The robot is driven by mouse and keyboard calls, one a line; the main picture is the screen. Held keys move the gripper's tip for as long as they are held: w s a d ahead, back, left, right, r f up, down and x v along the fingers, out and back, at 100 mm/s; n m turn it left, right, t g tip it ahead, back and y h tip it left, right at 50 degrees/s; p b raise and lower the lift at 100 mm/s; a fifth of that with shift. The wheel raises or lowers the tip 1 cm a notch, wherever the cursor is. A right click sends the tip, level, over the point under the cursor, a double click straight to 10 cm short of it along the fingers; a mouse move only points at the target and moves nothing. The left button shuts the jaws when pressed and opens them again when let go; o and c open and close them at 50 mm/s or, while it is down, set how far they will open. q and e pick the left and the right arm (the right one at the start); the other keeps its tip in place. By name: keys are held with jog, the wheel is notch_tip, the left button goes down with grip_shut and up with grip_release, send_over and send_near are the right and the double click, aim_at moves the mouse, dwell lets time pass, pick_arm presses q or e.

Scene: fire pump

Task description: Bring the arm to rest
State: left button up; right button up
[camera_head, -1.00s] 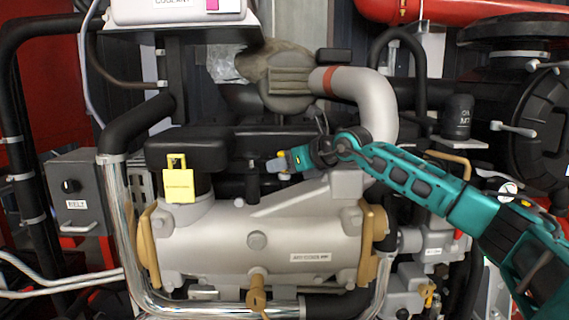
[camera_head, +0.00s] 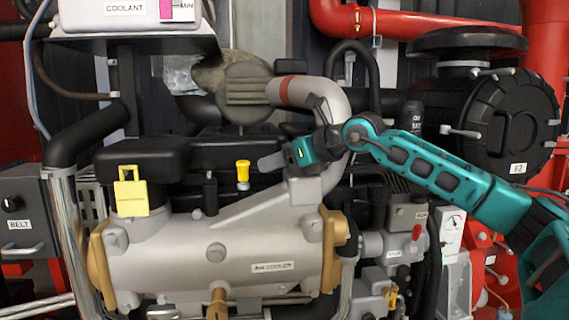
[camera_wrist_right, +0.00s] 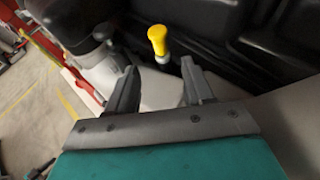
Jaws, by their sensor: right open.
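My right arm comes in from the right in the head view, and its right gripper (camera_head: 268,162) is in front of the engine, above the air cooler (camera_head: 210,255). In the right wrist view the right gripper (camera_wrist_right: 160,82) has its two grey fingers apart with nothing between them. A yellow-handled plug or dipstick (camera_head: 243,172) stands upright just left of the fingertips. In the wrist view the yellow handle (camera_wrist_right: 157,40) is beyond the fingers and apart from them. My left gripper is in no view.
A curved grey pipe (camera_head: 335,100) runs close behind the right gripper. A yellow tag (camera_head: 131,195) hangs at the left of the cooler. The coolant tank (camera_head: 125,15) is top left. A round black housing (camera_head: 500,115) and a red pipe (camera_head: 410,22) are behind the arm.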

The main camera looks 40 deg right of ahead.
jog(key=shift+s+d+r, duration=0.15)
jog(key=shift+s+r, duration=0.1)
jog(key=shift+s, duration=0.4)
jog(key=shift+s+r, duration=0.1)
